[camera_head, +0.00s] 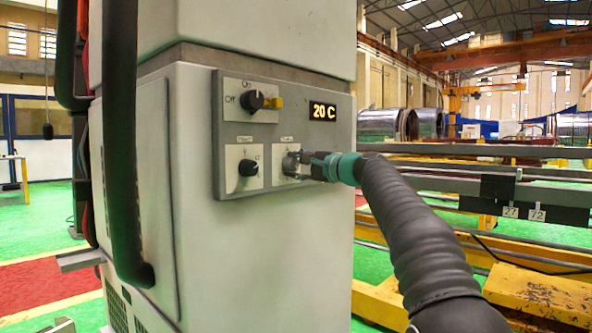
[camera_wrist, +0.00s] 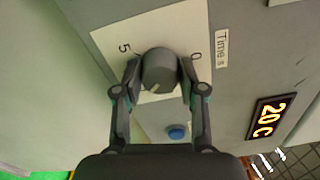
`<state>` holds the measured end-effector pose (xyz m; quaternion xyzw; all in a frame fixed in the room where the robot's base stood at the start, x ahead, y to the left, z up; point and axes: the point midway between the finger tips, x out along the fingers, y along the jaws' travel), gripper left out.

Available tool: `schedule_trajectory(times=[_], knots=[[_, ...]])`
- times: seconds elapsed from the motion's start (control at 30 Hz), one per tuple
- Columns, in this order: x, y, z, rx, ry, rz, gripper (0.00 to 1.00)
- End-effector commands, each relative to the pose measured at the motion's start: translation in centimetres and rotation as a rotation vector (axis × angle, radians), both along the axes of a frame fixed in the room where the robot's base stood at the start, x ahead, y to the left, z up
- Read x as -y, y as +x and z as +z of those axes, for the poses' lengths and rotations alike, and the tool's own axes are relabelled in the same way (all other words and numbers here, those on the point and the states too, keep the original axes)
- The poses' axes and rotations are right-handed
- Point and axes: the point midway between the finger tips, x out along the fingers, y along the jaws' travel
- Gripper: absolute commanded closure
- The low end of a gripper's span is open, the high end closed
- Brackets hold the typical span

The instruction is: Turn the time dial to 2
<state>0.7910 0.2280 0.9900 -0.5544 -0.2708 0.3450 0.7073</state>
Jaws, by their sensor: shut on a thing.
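The time dial (camera_wrist: 159,66) is a round dark grey knob on a white plate (camera_wrist: 113,22), beside a "Time s" label (camera_wrist: 221,48). The plate shows a 5 and a 0 on either side of the knob. A short light mark on the knob points toward the bottom of the wrist view. My gripper (camera_wrist: 159,73) is shut on the knob, one finger on each side. In the head view my gripper (camera_head: 302,160) is at the lower right of the grey control panel (camera_head: 219,130) and hides most of the dial.
Another black dial (camera_head: 247,168) is left of my gripper. A display (camera_head: 323,112) reads 20 C. A blue button (camera_wrist: 177,132) is near the fingers in the wrist view. Yellow-framed rails stand at right.

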Motion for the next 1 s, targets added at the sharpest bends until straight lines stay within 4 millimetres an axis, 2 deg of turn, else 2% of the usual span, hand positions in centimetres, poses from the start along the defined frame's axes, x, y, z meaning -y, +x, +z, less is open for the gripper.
schedule_trajectory(times=[0.6, 1.0], knots=[[-0.06, -0.01, -0.32, 0.455, -0.357, 0.002, 0.94], [-0.07, 0.0, -0.35, 0.656, -0.516, 0.004, 0.94]])
